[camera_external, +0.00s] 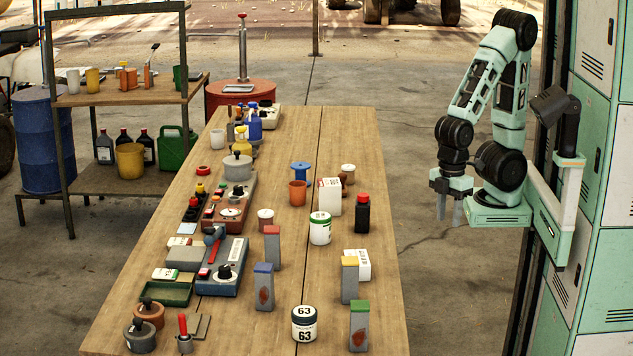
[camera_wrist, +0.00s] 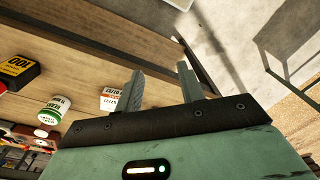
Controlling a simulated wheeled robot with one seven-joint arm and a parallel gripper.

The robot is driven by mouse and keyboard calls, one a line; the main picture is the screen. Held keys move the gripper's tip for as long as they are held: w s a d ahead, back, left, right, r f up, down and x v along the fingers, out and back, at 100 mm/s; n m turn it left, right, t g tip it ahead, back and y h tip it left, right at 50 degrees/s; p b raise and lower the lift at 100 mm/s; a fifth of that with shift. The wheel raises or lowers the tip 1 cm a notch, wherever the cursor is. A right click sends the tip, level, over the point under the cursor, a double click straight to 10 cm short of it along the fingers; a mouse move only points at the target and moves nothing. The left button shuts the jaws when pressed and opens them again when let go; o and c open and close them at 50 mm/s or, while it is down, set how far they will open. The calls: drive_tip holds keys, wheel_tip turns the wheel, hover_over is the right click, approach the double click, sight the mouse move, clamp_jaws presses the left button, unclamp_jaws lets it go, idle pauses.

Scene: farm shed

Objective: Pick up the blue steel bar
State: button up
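The blue steel bar (camera_external: 264,291) is a grey upright block with a blue top and a rust-brown patch on its front. It stands on the wooden table (camera_external: 335,130), toward the near end in the external view. I cannot make it out in the wrist view. My gripper (camera_external: 449,211) hangs to the right of the table, fingers down, well apart from the bar. The wrist view shows my gripper's fingers (camera_wrist: 160,70) spread, with nothing between them.
Similar bars with red (camera_external: 272,250), yellow (camera_external: 349,282) and green (camera_external: 359,330) tops stand nearby. A black-and-white jar marked 63 (camera_external: 304,324) stands front right of the blue one. Green lockers (camera_external: 595,150) stand right of my arm.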

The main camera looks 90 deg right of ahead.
drive_tip(key=o, duration=0.4)
drive_tip(key=shift+o, duration=0.2)
